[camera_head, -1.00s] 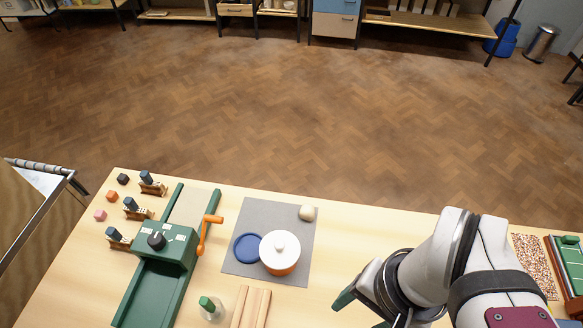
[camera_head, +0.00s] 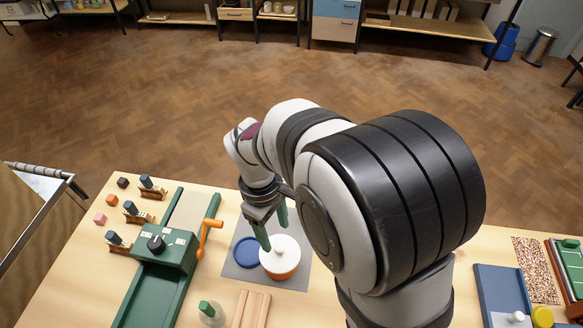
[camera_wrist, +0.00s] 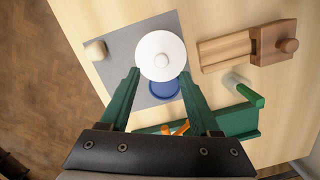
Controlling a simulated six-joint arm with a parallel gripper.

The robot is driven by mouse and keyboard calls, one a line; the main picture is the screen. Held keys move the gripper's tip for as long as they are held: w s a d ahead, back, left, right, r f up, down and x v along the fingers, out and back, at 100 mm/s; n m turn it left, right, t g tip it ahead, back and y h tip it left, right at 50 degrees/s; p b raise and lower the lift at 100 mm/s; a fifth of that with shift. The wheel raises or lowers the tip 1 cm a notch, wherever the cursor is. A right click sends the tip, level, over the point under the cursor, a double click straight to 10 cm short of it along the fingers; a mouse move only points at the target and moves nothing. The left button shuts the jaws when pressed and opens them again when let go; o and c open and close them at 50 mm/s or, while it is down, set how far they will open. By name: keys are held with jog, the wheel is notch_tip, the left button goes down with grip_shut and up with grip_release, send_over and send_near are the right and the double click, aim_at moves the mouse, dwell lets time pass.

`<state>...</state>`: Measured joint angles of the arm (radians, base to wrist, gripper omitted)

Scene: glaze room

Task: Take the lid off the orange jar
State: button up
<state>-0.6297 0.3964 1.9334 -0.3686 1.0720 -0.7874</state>
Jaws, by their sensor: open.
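The orange jar (camera_head: 282,275) stands on a grey mat (camera_head: 236,268). Its white lid (camera_head: 290,245) with a round knob is on top; in the wrist view the lid (camera_wrist: 149,54) covers the jar's body. A flat blue disc (camera_head: 245,253) lies just left of the jar. My gripper (camera_head: 275,232) points down above the jar's left and far side, its green fingers apart and empty. In the wrist view my gripper (camera_wrist: 160,80) has its fingers spread, with the lid ahead between the tips. I cannot tell whether a finger touches the lid.
A green machine (camera_head: 166,248) with an orange crank (camera_head: 209,236) stands left of the mat. A beige lump (camera_wrist: 97,50) sits on the mat.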

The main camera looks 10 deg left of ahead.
aim_at(279, 247)
jog(key=f, duration=0.5)
jog(key=shift+s+d+f, duration=0.15)
jog(key=shift+s+d, duration=0.1)
jog(key=shift+d, duration=0.1)
grip_shut()
